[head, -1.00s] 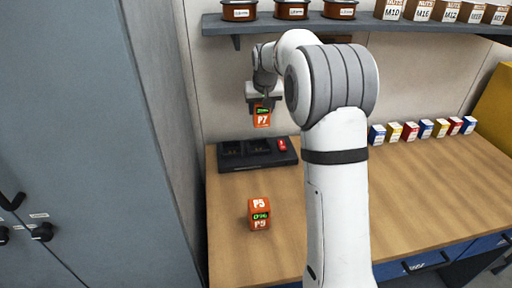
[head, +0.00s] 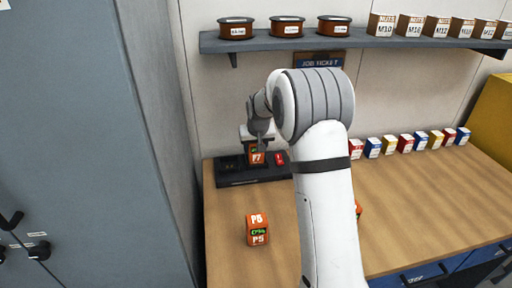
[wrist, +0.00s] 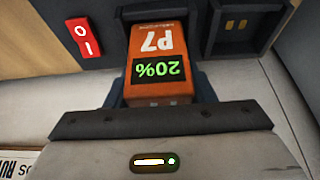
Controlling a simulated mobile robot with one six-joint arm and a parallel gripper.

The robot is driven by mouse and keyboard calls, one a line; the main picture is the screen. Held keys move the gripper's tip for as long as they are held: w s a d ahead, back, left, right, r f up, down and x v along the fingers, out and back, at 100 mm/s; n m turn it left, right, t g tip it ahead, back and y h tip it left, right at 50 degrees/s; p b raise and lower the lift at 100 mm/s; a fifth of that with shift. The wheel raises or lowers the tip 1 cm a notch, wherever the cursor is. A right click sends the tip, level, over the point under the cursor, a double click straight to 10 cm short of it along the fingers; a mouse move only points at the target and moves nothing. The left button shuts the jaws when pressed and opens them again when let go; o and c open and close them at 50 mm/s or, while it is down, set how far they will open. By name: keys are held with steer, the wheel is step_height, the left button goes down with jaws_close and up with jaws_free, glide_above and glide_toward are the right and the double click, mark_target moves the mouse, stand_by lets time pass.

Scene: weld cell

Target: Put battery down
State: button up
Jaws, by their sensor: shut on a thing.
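The orange battery P7 (head: 257,158) is in my gripper (head: 258,146), at the bay of the black charger (head: 250,181) nearest the red switch (head: 280,158). In the wrist view my gripper (wrist: 160,92) is shut on battery P7 (wrist: 158,45), whose green display reads 20%. The red switch (wrist: 83,37) is to the left of it. An empty charger bay (wrist: 238,25) with metal contacts is to the right. I cannot tell whether the battery is fully seated.
Another orange battery, P5 (head: 258,230), stands on the wooden bench (head: 225,250) in front of the charger. An orange thing (head: 358,209) is mostly hidden behind my arm. Small boxes (head: 405,143) line the back. A shelf (head: 270,44) hangs above.

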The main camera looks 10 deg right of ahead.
steer(key=shift+f, duration=0.25)
steer(key=shift+f, duration=0.1)
steer(key=shift+f, duration=0.15)
steer(key=o, duration=1.2)
